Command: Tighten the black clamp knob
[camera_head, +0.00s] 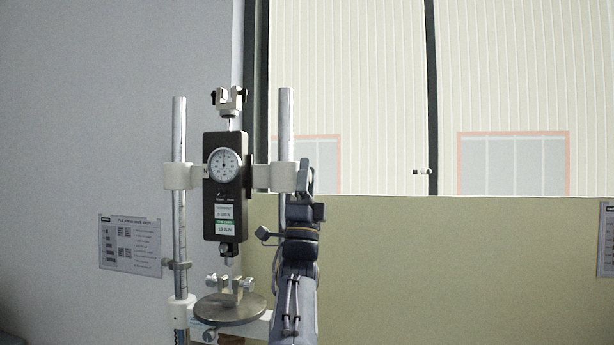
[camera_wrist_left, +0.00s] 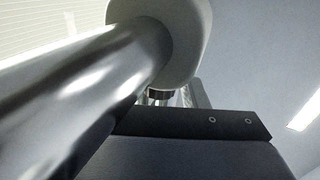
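The tester has a black force gauge (camera_head: 225,190) with a round dial, carried between two steel columns by white clamp blocks. My left gripper (camera_head: 306,176) is raised beside the right-hand clamp block (camera_head: 283,177) and partly overlaps it. In the left wrist view, a small dark ribbed knob (camera_wrist_left: 160,95) shows under the white clamp block (camera_wrist_left: 185,35). It is close to my gripper's dark body (camera_wrist_left: 195,125), and a finger edge shows just behind it. I cannot tell whether the fingers touch the knob or how far apart they are. My right gripper is not in view.
The right steel column (camera_head: 285,125) also crosses close in front of the wrist camera (camera_wrist_left: 70,95). A round steel plate (camera_head: 230,308) with a small vise is below the gauge. A notice (camera_head: 131,243) hangs on the left wall. Right of my arm is free room.

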